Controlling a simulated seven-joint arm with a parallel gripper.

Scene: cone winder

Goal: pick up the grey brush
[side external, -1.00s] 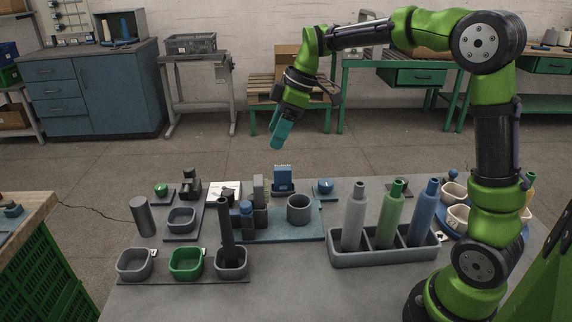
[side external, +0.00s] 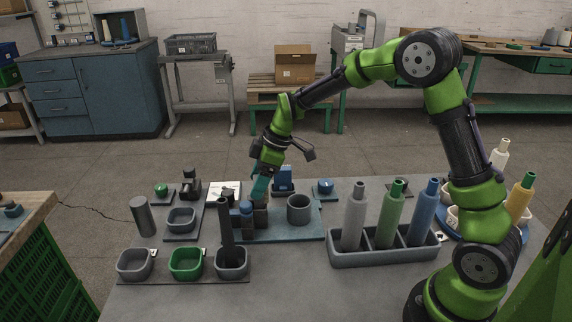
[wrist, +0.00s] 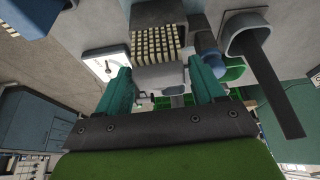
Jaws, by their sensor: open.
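The grey brush (wrist: 158,75) shows in the wrist view between my two teal fingers, with its pale bristles facing the camera. My gripper (wrist: 162,82) is open, with one finger on each side of the brush; I cannot tell whether either finger touches it. In the side view my gripper (side external: 261,190) points down over the middle of the table, and its fingers hide most of the brush.
A blue brush (side external: 284,178) stands just right of my fingers. A grey cup (side external: 299,209) is at the right, and blue-topped pieces (side external: 246,208) are close in front. A tall dark rod (side external: 226,225) stands at the left. Bottles in a grey rack (side external: 383,252) are farther right.

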